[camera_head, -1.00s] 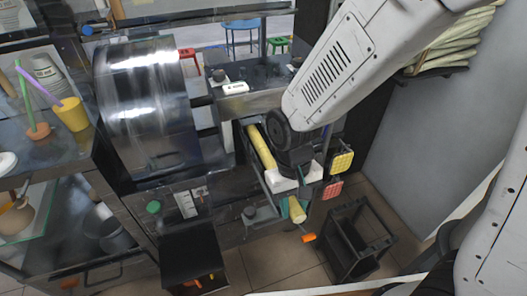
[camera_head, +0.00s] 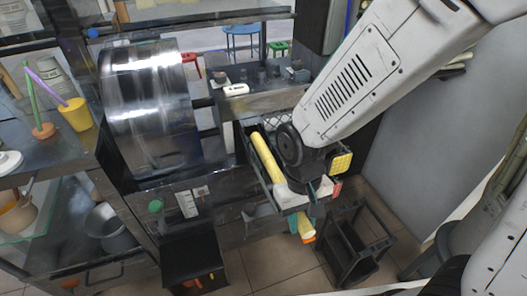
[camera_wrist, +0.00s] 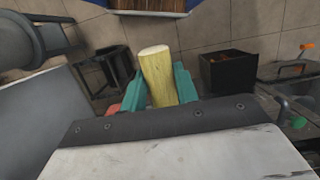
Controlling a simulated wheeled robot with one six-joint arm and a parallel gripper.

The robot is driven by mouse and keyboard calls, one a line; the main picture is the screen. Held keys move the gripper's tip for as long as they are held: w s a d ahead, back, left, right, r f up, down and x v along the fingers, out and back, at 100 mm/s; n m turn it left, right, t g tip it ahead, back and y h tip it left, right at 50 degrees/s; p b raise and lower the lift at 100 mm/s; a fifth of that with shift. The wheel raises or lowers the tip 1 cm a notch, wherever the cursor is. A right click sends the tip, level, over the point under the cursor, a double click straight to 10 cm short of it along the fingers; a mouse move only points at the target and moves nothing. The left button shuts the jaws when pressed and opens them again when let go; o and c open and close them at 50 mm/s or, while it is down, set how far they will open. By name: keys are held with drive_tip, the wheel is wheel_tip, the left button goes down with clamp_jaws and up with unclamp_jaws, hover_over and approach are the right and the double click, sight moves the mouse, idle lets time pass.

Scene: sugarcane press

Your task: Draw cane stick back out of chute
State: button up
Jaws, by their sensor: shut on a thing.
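The yellow cane stick (camera_head: 265,157) slants down through the head view. Its upper part lies along the dark chute (camera_head: 248,160) beside the press drum (camera_head: 150,115). Its lower end shows beyond my gripper (camera_head: 304,216). In the wrist view the cane stick (camera_wrist: 159,78) stands between the two teal fingers of my gripper (camera_wrist: 155,90), which is shut on it. Its pale cut end faces away from my wrist. My wrist hides the middle of the stick in the head view. I cannot tell how much of it is still inside the chute.
A black stool frame (camera_head: 350,245) stands on the tiled floor close right of the stick's lower end. Yellow square pads (camera_head: 341,164) hang right of my wrist. A black bin (camera_wrist: 228,70) shows in the wrist view. A counter with a yellow cup (camera_head: 74,114) is at left.

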drive_tip(key=shift+s, duration=0.15)
drive_tip(key=o, duration=1)
drive_tip(key=shift+o, duration=0.2)
